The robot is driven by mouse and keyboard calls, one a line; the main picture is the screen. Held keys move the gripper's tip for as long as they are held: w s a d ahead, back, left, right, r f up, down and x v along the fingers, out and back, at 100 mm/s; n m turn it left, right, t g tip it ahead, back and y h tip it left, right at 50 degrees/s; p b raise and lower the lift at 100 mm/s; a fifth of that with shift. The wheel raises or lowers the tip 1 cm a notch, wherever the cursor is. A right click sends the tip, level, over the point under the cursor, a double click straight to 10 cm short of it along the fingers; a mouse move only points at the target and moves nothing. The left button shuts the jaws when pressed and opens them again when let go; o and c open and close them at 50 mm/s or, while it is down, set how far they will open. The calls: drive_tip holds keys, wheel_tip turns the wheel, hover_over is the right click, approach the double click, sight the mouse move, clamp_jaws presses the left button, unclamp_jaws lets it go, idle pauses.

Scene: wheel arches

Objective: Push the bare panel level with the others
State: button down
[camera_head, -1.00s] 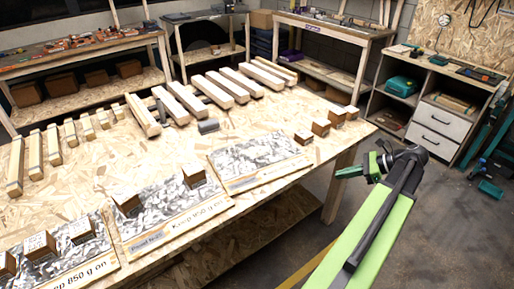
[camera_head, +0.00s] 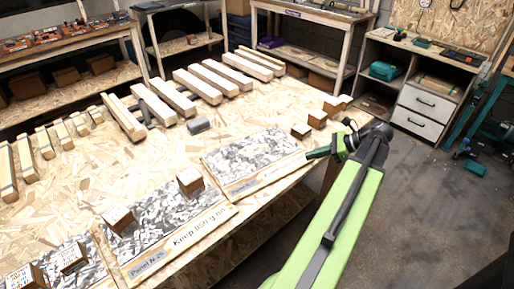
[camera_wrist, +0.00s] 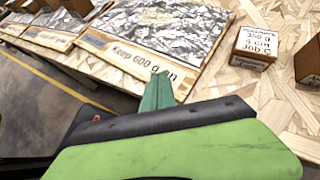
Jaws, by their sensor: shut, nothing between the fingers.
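The bare panel (camera_head: 243,157) lies flat on the table, a speckled grey sheet with a light label strip along its front edge and no blocks on it. The neighbouring panel (camera_head: 150,230) to its left carries blocks, and another loaded panel (camera_head: 92,268) is further left. The bare panel's front edge looks slightly out of line with its neighbour's; the exact offset is unclear. My gripper (camera_head: 315,154) is shut and empty at the bare panel's front right. In the wrist view its green fingertips (camera_wrist: 160,84) overlap the front edge of the panel (camera_wrist: 150,22); contact cannot be told.
Several wooden blocks (camera_head: 300,131) stand on the table right of the bare panel; one block (camera_wrist: 255,46) is close by in the wrist view. Wooden bars (camera_head: 205,84) and a grey cylinder (camera_head: 198,125) lie behind the panels. Floor (camera_head: 420,215) beyond the table's front edge is clear.

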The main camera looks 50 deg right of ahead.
sight(253, 152)
drive_tip(key=w+a, duration=0.3)
drive_tip(key=w, duration=0.2)
drive_tip(key=w+a, duration=0.3)
drive_tip(key=w, duration=0.3)
drive_tip(key=w+a, duration=0.4)
drive_tip(key=w, duration=0.2)
drive_tip(key=shift+w, duration=0.2)
drive_tip(key=shift+w+a+f+b, duration=0.1)
drive_tip(key=shift+w+f+b, duration=0.25)
drive_tip(key=shift+f+b, duration=0.45)
drive_tip(key=shift+s, duration=0.15)
drive_tip(key=shift+s+d, duration=0.25)
drive_tip(key=shift+s, duration=0.4)
drive_tip(key=shift+w+d+r+p, duration=0.1)
drive_tip(key=shift+r+p, duration=0.6)
drive_tip(key=shift+d, duration=0.1)
drive_tip(key=shift+f, duration=0.1)
